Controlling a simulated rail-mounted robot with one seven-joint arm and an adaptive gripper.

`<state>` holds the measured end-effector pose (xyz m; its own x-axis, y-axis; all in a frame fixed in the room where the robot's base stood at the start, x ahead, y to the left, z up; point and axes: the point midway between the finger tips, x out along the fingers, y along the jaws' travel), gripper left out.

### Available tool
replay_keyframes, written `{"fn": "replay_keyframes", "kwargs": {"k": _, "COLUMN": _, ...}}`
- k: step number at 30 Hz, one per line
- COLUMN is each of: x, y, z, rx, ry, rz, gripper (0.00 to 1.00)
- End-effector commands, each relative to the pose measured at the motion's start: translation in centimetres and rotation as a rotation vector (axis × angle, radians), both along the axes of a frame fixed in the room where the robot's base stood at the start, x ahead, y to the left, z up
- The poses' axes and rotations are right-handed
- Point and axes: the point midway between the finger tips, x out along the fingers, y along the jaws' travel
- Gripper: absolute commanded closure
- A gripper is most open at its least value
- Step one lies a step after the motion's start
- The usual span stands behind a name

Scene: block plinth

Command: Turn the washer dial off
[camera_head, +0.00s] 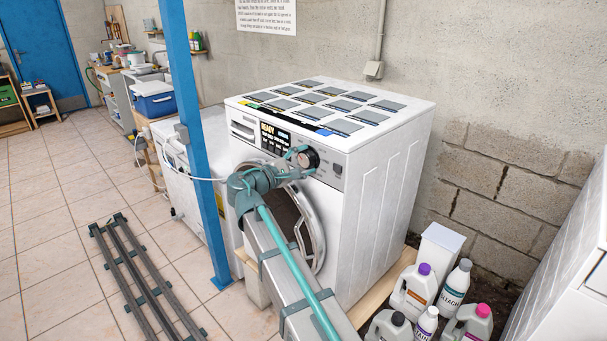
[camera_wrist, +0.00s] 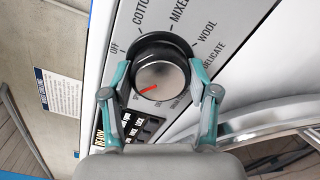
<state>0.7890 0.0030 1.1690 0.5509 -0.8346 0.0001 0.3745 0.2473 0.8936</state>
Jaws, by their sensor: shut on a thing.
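The washer (camera_head: 385,170) is a white front-loader with several grey panels on top. Its dial (camera_head: 311,158) is a black-rimmed knob with a silver face on the front panel. In the wrist view the dial (camera_wrist: 160,72) has labels around it: OFF at the left, then COTTON, MIXED, WOOL and DELICATE. A red mark on its face points to the lower left, away from the OFF label (camera_wrist: 116,48). My gripper (camera_wrist: 160,76) has one teal finger on each side of the dial and is shut on it. It also shows at the dial in the head view (camera_head: 299,155).
The washer's display (camera_head: 275,136) reads READY, left of the dial. The round door is partly hidden by my arm. A blue post (camera_head: 196,140) stands close at the left. Several detergent bottles (camera_head: 414,290) stand on the floor at the right.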

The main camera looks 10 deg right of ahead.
Motion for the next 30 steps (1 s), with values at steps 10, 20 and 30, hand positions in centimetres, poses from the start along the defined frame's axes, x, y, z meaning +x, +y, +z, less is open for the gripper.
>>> {"fn": "replay_keyframes", "kwargs": {"k": 10, "x": 0.05, "y": 0.02, "z": -0.73, "rx": 0.182, "ry": -0.276, "rz": -0.001, "gripper": 0.75}}
{"fn": "replay_keyframes", "kwargs": {"k": 20, "x": 0.05, "y": 0.02, "z": -0.59, "rx": 0.349, "ry": -0.529, "rz": -0.001, "gripper": 0.75}}
{"fn": "replay_keyframes", "kwargs": {"k": 30, "x": 0.03, "y": 0.02, "z": -0.37, "rx": 0.471, "ry": -0.713, "rz": -0.001, "gripper": 0.75}}
